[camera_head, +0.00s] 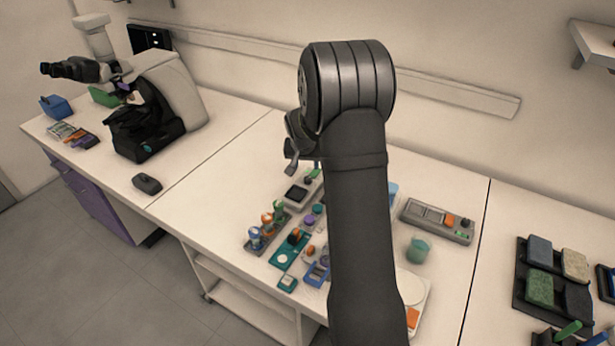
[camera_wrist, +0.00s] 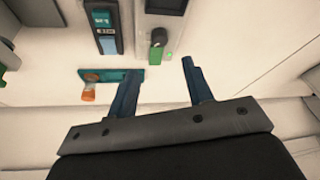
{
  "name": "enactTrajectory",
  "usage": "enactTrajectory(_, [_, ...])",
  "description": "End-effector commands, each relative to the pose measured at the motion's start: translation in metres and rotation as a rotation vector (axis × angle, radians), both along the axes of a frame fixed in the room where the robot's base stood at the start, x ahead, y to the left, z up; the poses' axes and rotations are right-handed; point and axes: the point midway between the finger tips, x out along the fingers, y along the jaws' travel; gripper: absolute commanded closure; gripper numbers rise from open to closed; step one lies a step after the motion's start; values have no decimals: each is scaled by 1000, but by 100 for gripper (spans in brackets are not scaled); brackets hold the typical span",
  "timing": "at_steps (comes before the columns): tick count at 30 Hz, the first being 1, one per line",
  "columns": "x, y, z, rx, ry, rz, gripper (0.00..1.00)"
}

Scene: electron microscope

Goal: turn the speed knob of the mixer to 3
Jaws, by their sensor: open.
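A small grey box (camera_head: 300,194) with a dark top panel and a green knob (camera_head: 313,174) stands on the bench, left of my arm; it is probably the mixer. In the wrist view a dark-topped knob with a green part (camera_wrist: 158,38) shows on a grey unit, apparently the same one. My gripper (camera_wrist: 159,69) is open and empty. Its two dark blue fingers are spread, and the knob appears beyond the tips, between their lines, not touched. In the head view my gripper (camera_head: 291,160) is partly hidden by my arm. I cannot read any speed mark.
A teal plate with an orange-brown part (camera_wrist: 88,95) shows by the left finger. Coloured bottles (camera_head: 267,224) and a teal holder (camera_head: 288,256) crowd the bench near the box. A grey panel (camera_head: 437,221) and teal beaker (camera_head: 418,250) are right of my arm.

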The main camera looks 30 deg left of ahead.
Motion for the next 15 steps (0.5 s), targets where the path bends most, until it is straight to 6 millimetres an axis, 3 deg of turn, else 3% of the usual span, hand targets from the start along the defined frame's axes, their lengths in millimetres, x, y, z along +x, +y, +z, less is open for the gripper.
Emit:
enactTrajectory(6, [14,6,-41,-2,3,0,53])
enactTrajectory(15, [30,12,-80,-1,2,0,53])
